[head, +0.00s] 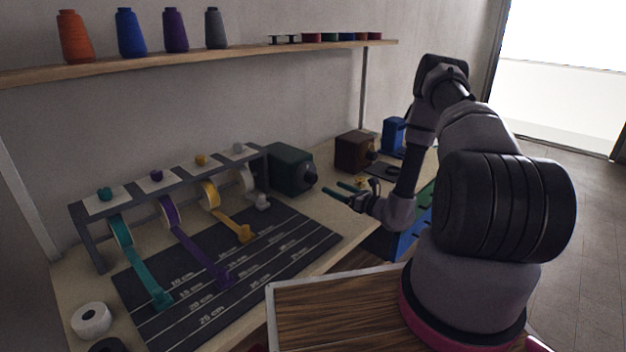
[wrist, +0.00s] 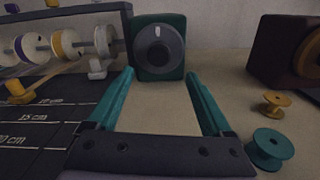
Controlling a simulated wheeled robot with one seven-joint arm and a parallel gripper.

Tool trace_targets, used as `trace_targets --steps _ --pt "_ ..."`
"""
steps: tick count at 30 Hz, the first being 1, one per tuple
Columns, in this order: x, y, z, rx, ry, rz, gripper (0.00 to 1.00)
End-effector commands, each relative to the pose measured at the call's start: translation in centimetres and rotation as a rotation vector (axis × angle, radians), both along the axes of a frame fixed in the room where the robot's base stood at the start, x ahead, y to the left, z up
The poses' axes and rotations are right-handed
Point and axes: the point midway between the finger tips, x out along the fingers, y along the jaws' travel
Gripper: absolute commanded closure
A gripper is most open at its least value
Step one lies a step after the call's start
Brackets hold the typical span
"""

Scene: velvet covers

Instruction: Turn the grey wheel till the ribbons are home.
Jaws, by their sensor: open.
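A dark grey wheel (wrist: 158,46) with a pale mark sits on the front of a green box (wrist: 137,62); the box also stands beside the ribbon rack in the head view (head: 287,167). My gripper (wrist: 159,73) is open and empty, its teal fingers pointing at the wheel with a gap before it. In the head view, my gripper (head: 331,187) is right of the box. A teal ribbon (head: 145,274), purple ribbon (head: 195,252) and yellow ribbon (head: 230,226) run out from their spools onto the marked mat. A white spool (head: 246,179) has a short pale end piece (head: 262,203).
The dark mat (head: 290,242) has centimetre lines. A brown box (head: 353,150) and blue stand (head: 393,134) are further right. A yellow spool (wrist: 277,101) and teal spool (wrist: 268,149) lie right of my gripper. A shelf (head: 240,52) with thread cones hangs above.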

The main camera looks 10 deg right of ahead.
Motion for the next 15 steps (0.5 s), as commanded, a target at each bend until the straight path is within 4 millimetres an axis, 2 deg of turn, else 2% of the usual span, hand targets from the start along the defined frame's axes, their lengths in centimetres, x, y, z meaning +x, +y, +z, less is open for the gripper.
trace_targets --steps 15 --pt "7.0 5.3 0.1 -0.003 -0.003 0.007 0.16"
